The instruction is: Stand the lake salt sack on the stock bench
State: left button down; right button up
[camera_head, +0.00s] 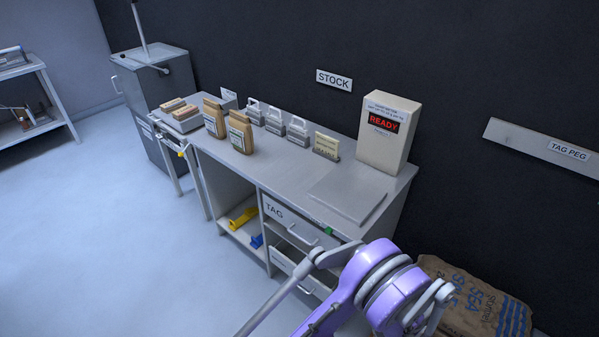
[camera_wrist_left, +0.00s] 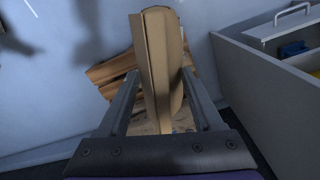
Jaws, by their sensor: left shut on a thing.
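My left gripper (camera_wrist_left: 160,80) is in the left wrist view, its two fingers either side of a brown paper sack (camera_wrist_left: 158,55) seen nearly edge-on. The gripper is shut on this sack; its label is not readable from here. The stock bench (camera_head: 285,173) is the grey bench in the head view, under a STOCK sign (camera_head: 334,79). Two brown sacks, a front one (camera_head: 240,133) and another (camera_head: 214,118), stand upright on its left part; I cannot read their labels. Neither gripper shows in the head view.
A cream READY machine (camera_head: 386,132), a small sign (camera_head: 326,146), grey clip-like blocks (camera_head: 298,132) and a flat plate (camera_head: 347,194) are on the bench. A large sack (camera_head: 475,300) lies at lower right. Brown slatted or stacked material (camera_wrist_left: 108,70) is below the held sack.

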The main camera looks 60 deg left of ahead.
aim_at(276, 166)
jog(key=k+j, duration=0.1)
jog(key=j, duration=0.3)
jog(key=k+j, duration=0.15)
jog(key=j, duration=0.3)
jog(key=k+j, duration=0.1)
jog(key=j, duration=0.3)
jog(key=k+j, duration=0.1)
jog(key=j, duration=0.3)
jog(key=k+j, duration=0.1)
jog(key=j, duration=0.5)
jog(key=k+j, duration=0.1)
jog(key=j, duration=1.1)
jog(key=k+j, duration=0.15)
jog(key=j, duration=0.45)
jog(key=u, duration=0.05)
